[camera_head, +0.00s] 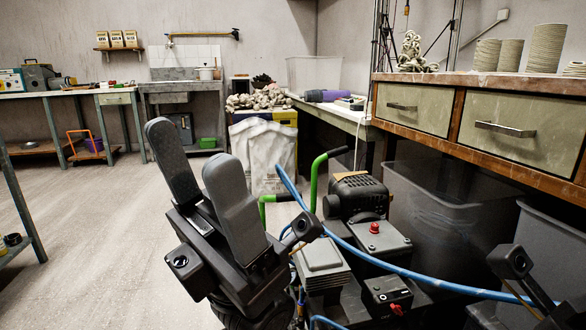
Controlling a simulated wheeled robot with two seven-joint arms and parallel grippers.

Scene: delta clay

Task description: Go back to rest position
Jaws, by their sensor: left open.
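My left gripper (192,178) stands upright in the lower middle of the head view. Its two grey fingers point up and are apart, with nothing between them. It is in front of the pale floor and to the left of a compressor-like machine (358,195), which it partly overlaps in the picture. A dark part of my right arm (525,275) shows at the lower right corner. The fingers of my right gripper are not in view.
A wooden bench with drawers (510,124) runs along the right, with stacked discs (547,48) on top and grey bins (445,215) below. A blue hose (400,268) crosses the machine. A white sack (262,155) stands behind.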

